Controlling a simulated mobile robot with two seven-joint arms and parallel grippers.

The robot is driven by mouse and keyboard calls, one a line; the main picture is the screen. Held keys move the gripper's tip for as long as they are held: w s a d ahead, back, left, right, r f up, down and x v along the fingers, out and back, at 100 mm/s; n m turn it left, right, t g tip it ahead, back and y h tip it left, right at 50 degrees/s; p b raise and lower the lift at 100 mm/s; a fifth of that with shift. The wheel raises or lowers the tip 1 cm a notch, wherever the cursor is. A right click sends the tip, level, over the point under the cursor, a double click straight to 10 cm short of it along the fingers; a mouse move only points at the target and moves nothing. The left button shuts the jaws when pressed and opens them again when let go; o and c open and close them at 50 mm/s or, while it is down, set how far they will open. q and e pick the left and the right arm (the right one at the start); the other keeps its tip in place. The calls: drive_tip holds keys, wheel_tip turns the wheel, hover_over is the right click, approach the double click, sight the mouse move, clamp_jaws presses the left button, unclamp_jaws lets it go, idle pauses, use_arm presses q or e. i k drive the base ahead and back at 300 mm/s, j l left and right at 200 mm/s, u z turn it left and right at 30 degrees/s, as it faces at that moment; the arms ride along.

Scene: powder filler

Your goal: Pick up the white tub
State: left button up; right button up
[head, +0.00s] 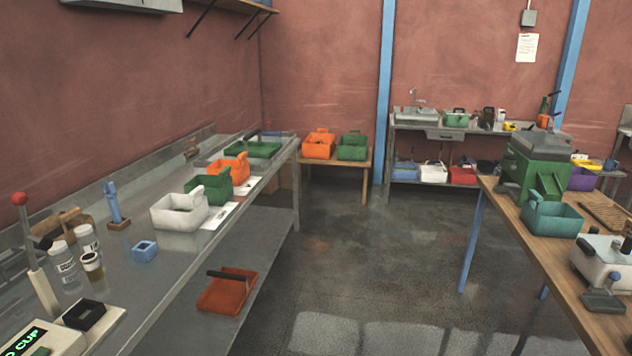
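A white tub (172,218) with a raised handle part at its right side stands upright on the left metal bench. Another white container (433,173) is far off on the lower shelf of the back table. Neither of my grippers is in view.
A wooden table (560,270) stands at right. The floor between (390,240) is clear.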

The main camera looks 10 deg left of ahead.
sight(175, 211)
drive_tip(key=i+u, duration=0.15)
drive_tip(key=i, duration=0.35)
drive_tip(key=i+l+u, duration=0.2)
drive_tip(key=i, duration=0.3)
drive_tip(key=i+l+u, duration=0.15)
drive_tip(key=i, duration=0.35)
drive_tip(key=i+u, duration=0.25)
drive_tip(key=u, duration=0.25)
drive_tip(key=i+l+u, duration=0.2)
drive_tip(key=u, duration=0.3)
drive_tip(key=i+l+u, duration=0.25)
drive_tip(key=u, duration=0.25)
